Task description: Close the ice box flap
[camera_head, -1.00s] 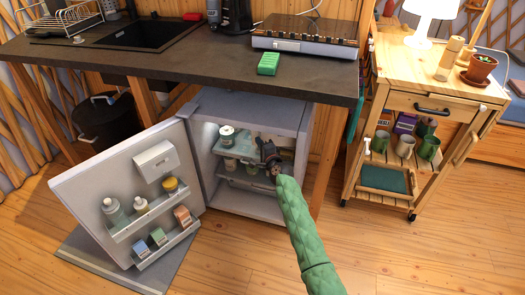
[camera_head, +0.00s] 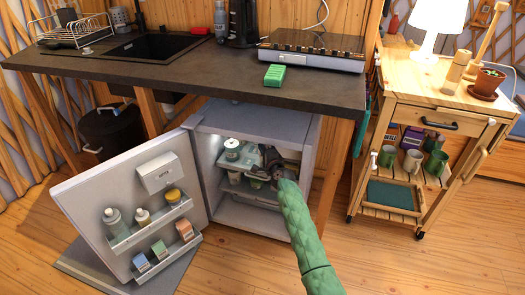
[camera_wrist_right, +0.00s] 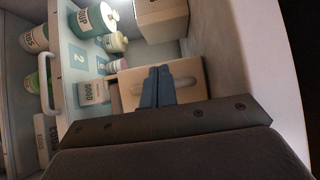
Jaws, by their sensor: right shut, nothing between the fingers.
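The small fridge (camera_head: 262,213) stands open under the counter. A pale teal panel (camera_head: 238,163) in its upper part appears to be the ice box flap, tilted out rather than upright. In the right wrist view a teal panel (camera_wrist_right: 78,60) with a white bar handle (camera_wrist_right: 47,82) lies left of the fingers, apart from them. My right gripper (camera_head: 270,157) is inside the fridge, to the right of the panel, partly hidden by its own wrist. Its fingers (camera_wrist_right: 158,78) are shut and empty, pointing at a tan box (camera_wrist_right: 190,75). My left gripper is out of view.
The fridge door (camera_head: 95,210) is swung wide to the left, with bottles and cartons on its shelves. A soup can (camera_wrist_right: 97,18) and jars stand near the gripper. The counter (camera_head: 190,75) is overhead; a wooden cart (camera_head: 440,100) stands right.

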